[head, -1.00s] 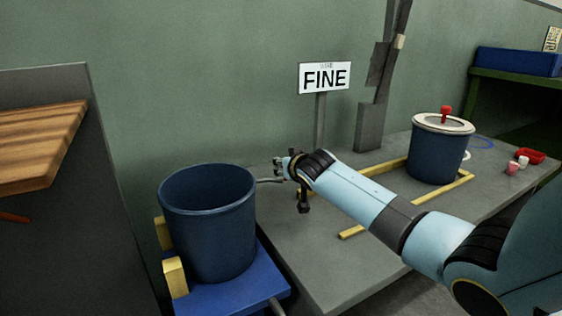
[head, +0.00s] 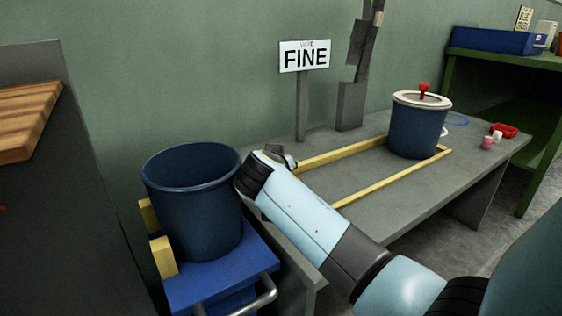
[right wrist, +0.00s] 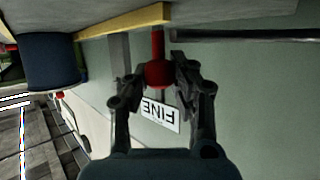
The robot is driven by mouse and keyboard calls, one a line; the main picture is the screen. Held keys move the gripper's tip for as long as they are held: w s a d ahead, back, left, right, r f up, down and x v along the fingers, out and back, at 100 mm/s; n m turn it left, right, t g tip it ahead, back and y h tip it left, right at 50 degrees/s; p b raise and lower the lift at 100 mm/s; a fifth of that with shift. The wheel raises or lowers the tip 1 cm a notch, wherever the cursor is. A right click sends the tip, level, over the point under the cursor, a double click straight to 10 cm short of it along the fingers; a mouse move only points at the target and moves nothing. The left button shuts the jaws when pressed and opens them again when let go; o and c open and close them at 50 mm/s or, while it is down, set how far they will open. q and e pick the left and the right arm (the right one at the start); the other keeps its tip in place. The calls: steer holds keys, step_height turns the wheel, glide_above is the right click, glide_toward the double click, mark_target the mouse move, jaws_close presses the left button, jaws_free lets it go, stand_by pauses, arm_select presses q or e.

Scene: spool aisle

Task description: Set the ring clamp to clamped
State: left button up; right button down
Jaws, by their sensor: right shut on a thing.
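My right gripper (right wrist: 159,76) is shut on a red knob (right wrist: 157,50) with a red stem in the right wrist view. In the head view my right wrist hides the fingers and this knob. The wrist is beside the open blue bucket (head: 195,215), at its right rim. My left gripper is not in view.
The bucket stands on a blue cart (head: 190,287) with yellow blocks. Yellow rails (head: 390,180) run along the grey bench (head: 375,205). A FINE sign (head: 304,57) stands behind it.

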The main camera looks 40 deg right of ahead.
stand_by(0.3)
steer(key=c, duration=1.1)
jaws_free()
steer(key=shift+o, duration=0.2)
steer(key=v, duration=0.7)
steer(key=shift+s+a, duration=0.15)
steer(key=shift+a, duration=0.05)
steer(key=shift+r, duration=0.15)
